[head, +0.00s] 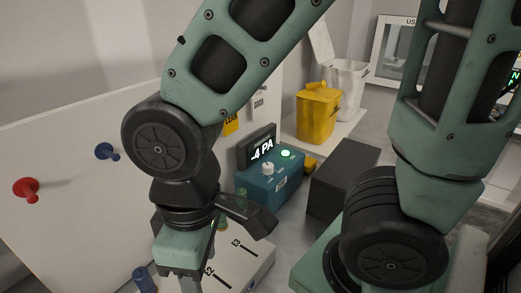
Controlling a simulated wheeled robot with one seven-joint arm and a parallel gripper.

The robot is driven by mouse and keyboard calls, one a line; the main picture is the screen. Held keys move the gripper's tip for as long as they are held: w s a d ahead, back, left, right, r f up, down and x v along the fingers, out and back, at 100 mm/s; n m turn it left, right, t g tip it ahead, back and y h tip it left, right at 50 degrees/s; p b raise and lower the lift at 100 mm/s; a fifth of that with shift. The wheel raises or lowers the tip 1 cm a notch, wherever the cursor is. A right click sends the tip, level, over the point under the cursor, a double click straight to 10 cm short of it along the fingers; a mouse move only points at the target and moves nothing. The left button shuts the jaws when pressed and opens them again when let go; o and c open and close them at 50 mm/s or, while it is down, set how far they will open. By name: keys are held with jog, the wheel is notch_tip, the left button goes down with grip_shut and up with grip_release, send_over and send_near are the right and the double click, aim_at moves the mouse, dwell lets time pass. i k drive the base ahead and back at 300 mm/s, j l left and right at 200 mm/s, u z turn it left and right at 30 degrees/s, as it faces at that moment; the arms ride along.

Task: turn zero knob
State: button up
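A blue instrument box (270,187) stands on the bench near the middle of the head view. A pale knob (267,168) sits on its top, with a lit green button (286,154) to the right of it. A dark display (258,148) at the back of the box reads about -4 PA. My gripper (180,272) points down at the bottom edge, in front and to the left of the box, apart from the knob. Its fingertips are cut off by the frame, so I cannot tell whether it is open or shut.
A dark block (340,182) stands right of the box. A yellow container (317,112) and a white bin (346,88) are behind. A pale panel (70,190) with red (27,188) and blue (106,151) knobs fills the left. A marked pale block (243,265) lies near my gripper.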

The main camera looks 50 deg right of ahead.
aim_at(268, 168)
jog(key=k+z, duration=0.2)
jog(key=z, duration=0.15)
jog(key=k+l+z, duration=0.15)
jog(key=z, duration=0.25)
jog(key=k, duration=0.05)
